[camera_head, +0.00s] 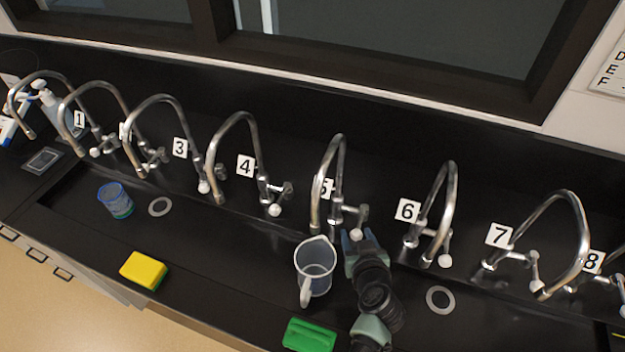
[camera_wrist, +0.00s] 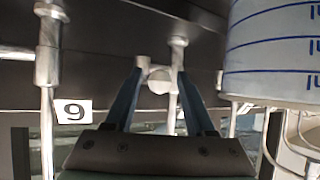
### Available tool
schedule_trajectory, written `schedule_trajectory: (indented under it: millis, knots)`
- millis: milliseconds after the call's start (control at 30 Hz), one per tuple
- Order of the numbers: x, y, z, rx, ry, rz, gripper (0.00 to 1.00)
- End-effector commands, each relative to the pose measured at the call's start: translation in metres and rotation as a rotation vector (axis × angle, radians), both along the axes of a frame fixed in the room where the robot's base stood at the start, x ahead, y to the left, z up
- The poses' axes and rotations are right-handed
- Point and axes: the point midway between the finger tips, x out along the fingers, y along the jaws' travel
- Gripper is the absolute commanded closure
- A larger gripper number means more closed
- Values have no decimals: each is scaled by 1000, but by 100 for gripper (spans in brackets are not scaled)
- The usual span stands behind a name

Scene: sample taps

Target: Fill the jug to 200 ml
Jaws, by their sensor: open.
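The clear jug (camera_head: 318,262) stands upright in the sink below the spout of tap 5 (camera_head: 316,215), its handle towards the front. Its blue scale marks show upside down at the right of the wrist view (camera_wrist: 275,50). I cannot tell whether it holds water. My gripper (camera_head: 352,236) is just right of the jug, at tap 5's white-knobbed handle (camera_head: 356,234). In the wrist view my gripper (camera_wrist: 160,85) is open, with the round knob (camera_wrist: 158,82) showing between its fingertips. I cannot tell whether the fingers touch it.
Taps 4 (camera_head: 233,150) and 6 (camera_head: 447,205) stand either side. A blue cup (camera_head: 117,203) is in the sink at left. A yellow sponge (camera_head: 144,270) and a green block (camera_head: 309,335) lie along the front edge. Round drains (camera_head: 440,289) sit in the basin.

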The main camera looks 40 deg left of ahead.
Motion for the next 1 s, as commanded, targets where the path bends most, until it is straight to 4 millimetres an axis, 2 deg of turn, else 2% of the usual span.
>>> schedule_trajectory:
  millis: [467, 933, 1000]
  knots:
    - [4, 0, -2, 0, 0, -1, 45]
    - [27, -36, -3, 0, -3, -5, 45]
    - [26, -34, -1, 0, 0, -1, 45]
